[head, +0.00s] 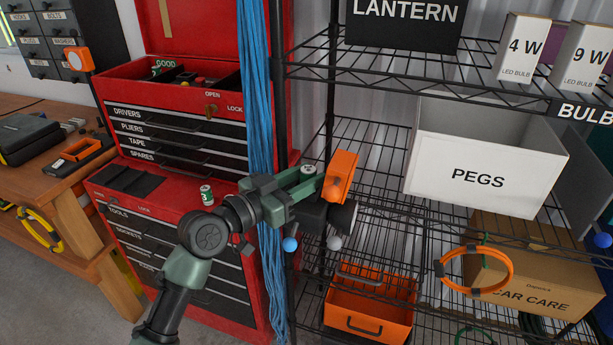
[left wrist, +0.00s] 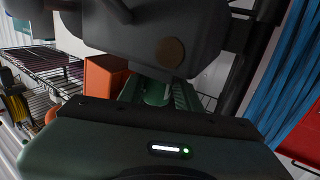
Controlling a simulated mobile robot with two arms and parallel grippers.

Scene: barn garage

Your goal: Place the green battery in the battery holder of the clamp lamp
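A green battery (head: 207,195) with a pale top stands on the red chest's ledge. An orange and dark clamp lamp (head: 341,173) is at the shelf's front post. My left gripper (head: 309,186) is right at the lamp's left side. A small green piece with a pale end (head: 308,170) shows at its fingertips; I cannot tell whether it is gripped or resting in the lamp. The battery holder is not clearly visible. In the left wrist view, a green ridged part (left wrist: 180,94) shows beyond my gripper body, largely hidden by dark parts. My right gripper is not in view.
Blue cords (head: 256,90) hang between the red tool chest (head: 170,215) and the wire shelf (head: 375,135). A white PEGS bin (head: 478,150), an orange bin (head: 370,312) and a cardboard box (head: 540,275) occupy the shelf. A workbench (head: 35,190) stands at left.

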